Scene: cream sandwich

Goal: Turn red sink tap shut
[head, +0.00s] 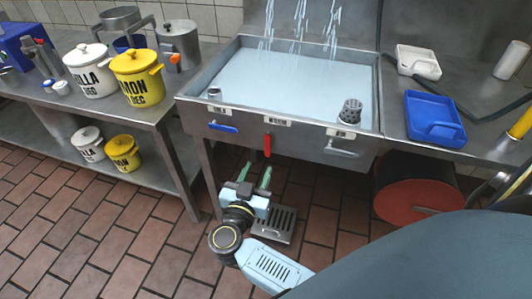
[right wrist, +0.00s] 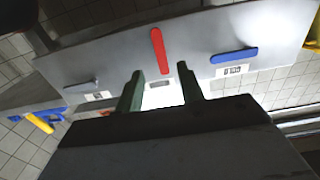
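The steel sink (head: 362,90) holds pale blue water, and three streams fall into it from above. On its front the red tap handle (head: 267,145) hangs straight down between a blue handle (head: 223,127) on the left and a grey handle (head: 340,151) on the right. My right gripper (head: 258,168) is open and empty just below the red handle, apart from it. In the right wrist view the red handle (right wrist: 158,50) stands just beyond the gap between the two fingertips (right wrist: 160,72). My left gripper is not in view.
A steel table with white (head: 90,72) and yellow (head: 137,78) pots stands to the left. A blue tray (head: 434,118) and a white tray (head: 418,61) lie right of the basin. A grated floor drain (head: 274,224) and a red-ended drum (head: 418,198) are below.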

